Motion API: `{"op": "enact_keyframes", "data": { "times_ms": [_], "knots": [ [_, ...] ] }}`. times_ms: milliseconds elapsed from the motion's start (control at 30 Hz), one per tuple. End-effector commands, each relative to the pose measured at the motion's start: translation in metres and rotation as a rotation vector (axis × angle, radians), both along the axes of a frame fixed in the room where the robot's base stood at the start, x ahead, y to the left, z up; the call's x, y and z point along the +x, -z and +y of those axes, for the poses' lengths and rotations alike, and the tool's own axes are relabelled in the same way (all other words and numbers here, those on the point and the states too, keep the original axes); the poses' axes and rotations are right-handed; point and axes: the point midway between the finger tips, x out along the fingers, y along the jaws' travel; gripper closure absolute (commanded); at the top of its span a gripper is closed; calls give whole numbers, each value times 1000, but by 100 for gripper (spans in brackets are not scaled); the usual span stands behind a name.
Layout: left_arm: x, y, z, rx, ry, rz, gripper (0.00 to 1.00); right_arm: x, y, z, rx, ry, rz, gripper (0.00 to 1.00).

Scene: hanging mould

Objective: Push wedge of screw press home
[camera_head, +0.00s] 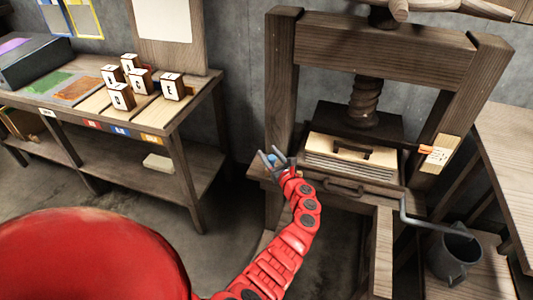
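The wooden screw press (388,50) stands at the back right, with its thick wooden screw (365,102) above a dark pressing block (350,124). Under the block lies a pale stack (335,150) with a dark handle. I cannot clearly make out the wedge. A small orange piece (427,149) sticks out by a paper label on the right post. My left gripper (271,157) is at the press's left post, left of the stack. Its two grey fingers stand apart, with a small blue patch between them; I cannot tell what this is. My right gripper is not in view.
A wooden bench (185,122) at the left bears several lettered blocks (172,86) and a dark box (38,60). A grey bucket (453,255) stands at the lower right, below a bent metal crank (430,224). Another table (510,150) borders the right side.

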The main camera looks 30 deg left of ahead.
Motion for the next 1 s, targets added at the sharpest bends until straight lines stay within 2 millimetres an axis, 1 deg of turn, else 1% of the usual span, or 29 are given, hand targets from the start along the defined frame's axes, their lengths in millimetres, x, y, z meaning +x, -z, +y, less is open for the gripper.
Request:
{"op": "enact_keyframes", "data": {
  "times_ms": [33, 67, 100, 367, 467, 533, 667, 800, 1000],
  "knots": [
    [0, 0, 0, 1, -1, -1, 37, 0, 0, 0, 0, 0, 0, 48],
    [0, 0, 1, 1, -1, -1, 31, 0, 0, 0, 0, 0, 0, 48],
    [0, -1, 1, 1, -2, -1, 29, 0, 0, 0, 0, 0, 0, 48],
    [-1, -1, 2, 3, -4, -2, 29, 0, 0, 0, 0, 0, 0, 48],
    [-3, -2, -3, 3, -2, -2, 29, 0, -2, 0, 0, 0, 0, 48],
    [-8, -3, -11, 4, -3, -3, 29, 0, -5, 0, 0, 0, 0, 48],
    [-21, -3, -35, 2, 3, -2, 29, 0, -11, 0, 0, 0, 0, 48],
    [-41, -3, -68, 3, 4, -3, 29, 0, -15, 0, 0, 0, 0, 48],
    [-68, -1, -112, 1, 3, -2, 29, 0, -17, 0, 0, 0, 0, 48]
  ]
}}
